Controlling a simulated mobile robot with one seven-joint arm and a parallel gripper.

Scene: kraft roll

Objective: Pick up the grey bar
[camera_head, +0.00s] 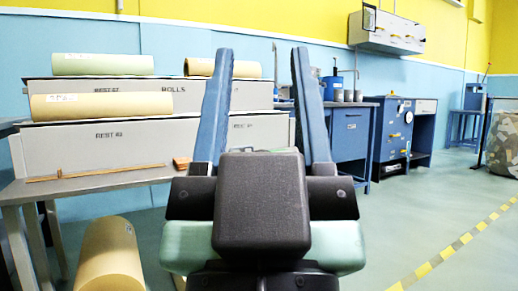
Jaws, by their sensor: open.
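I cannot pick out a grey bar with certainty in this view. My gripper (262,52) is in the centre foreground, pointing away toward the far wall. Its two blue fingers stand wide apart, and I see nothing held between them. Its dark body hides part of the scene behind it. Left of the gripper, a thin brown strip (95,173) lies on a grey table (100,184), in front of long grey boxes (70,140) marked as rests.
A pale green roll (102,64) and tan rolls (101,105) lie on the boxes. A large tan roll (110,258) is at the lower left. Blue cabinets (350,140) stand behind on the right.

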